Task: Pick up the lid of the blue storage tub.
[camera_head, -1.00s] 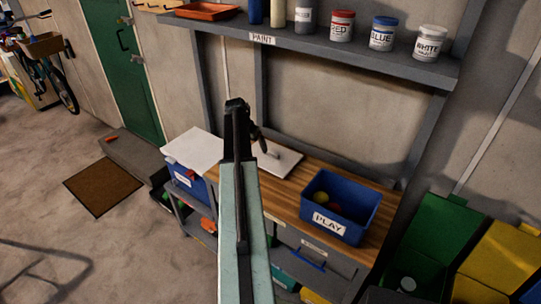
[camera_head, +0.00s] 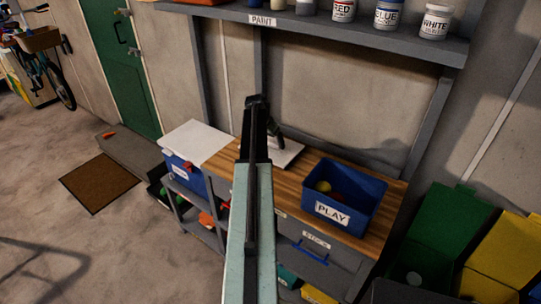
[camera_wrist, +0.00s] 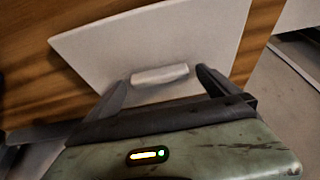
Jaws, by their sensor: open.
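A flat pale lid (camera_head: 291,154) with a raised bar handle lies on the wooden workbench, left of the open blue storage tub (camera_head: 355,194) labelled PLAY. In the wrist view the lid (camera_wrist: 200,40) fills the upper middle, and its light grey handle (camera_wrist: 160,75) lies between my fingers. My gripper (camera_wrist: 162,82) is open, with one dark finger near each end of the handle. In the head view my gripper (camera_head: 268,120) and arm hide part of the lid. Whether the fingers touch the handle cannot be told.
Another blue tub (camera_head: 183,172) with a white top stands left of the bench (camera_head: 385,215). Green (camera_head: 430,230) and yellow (camera_head: 508,250) bins stand to the right. A shelf (camera_head: 330,28) with paint jars runs above. A brown doormat (camera_head: 100,183) lies on the floor.

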